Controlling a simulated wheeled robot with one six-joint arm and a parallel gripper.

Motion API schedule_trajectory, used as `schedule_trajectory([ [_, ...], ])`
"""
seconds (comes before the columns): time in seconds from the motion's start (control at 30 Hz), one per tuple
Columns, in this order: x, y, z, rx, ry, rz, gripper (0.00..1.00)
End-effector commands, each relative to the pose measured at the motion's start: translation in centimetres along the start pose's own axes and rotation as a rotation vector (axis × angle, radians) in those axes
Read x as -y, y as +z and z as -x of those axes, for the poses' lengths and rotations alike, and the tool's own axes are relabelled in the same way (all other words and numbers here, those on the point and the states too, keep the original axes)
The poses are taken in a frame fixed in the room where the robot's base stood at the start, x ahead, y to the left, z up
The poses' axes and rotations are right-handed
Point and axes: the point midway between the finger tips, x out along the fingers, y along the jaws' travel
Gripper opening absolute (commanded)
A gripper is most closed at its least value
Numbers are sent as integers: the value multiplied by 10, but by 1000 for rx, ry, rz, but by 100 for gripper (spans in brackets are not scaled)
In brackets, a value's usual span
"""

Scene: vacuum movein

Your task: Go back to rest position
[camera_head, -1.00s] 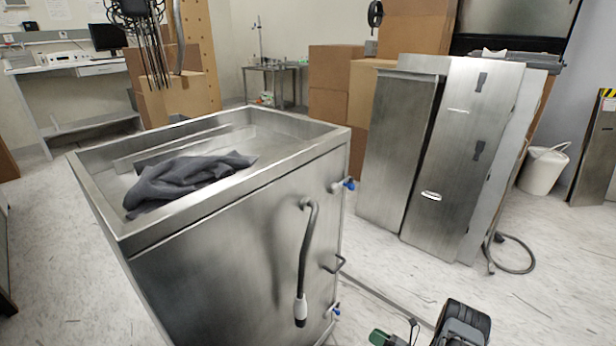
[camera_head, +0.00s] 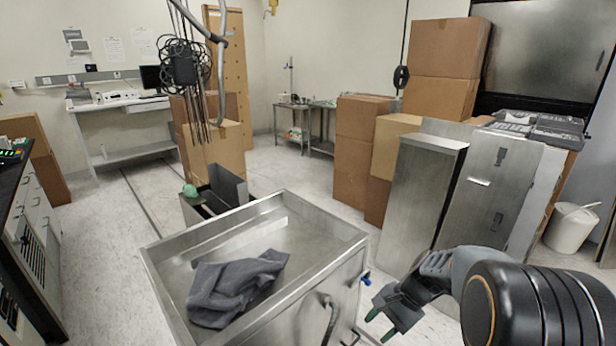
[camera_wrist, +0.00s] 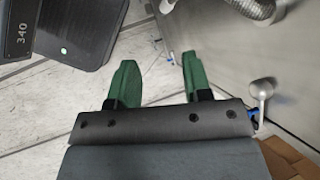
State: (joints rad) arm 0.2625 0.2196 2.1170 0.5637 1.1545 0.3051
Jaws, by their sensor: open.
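My gripper (camera_head: 378,317) is at the lower right in the head view, with its green fingertips beside the right side of a steel cart. In the wrist view my gripper (camera_wrist: 160,82) shows two green fingers spread apart with only floor between them. The steel cart (camera_head: 168,258) has an open tray top, and a crumpled dark grey cloth (camera_head: 235,288) lies in it. The gripper is apart from the cloth.
Tall steel panels (camera_head: 425,190) lean at the right near stacked cardboard boxes (camera_head: 362,150). A white bin (camera_head: 572,228) stands at the far right. In the wrist view the steel wall (camera_wrist: 225,50) is close to the right finger. Open floor (camera_head: 110,260) lies left of the cart.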

Motion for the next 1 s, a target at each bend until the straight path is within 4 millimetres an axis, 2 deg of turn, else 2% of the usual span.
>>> schedule_trajectory([
  [0.03,5,31,33,-66,31,99,45],
  [0.1,3,57,58,-151,77,230,45],
  [0.3,-5,118,118,-377,197,572,45],
  [0.4,-9,139,141,-470,244,708,45],
  [0.63,-16,165,171,-606,315,902,45],
  [1.0,-18,170,176,-646,337,957,45],
])
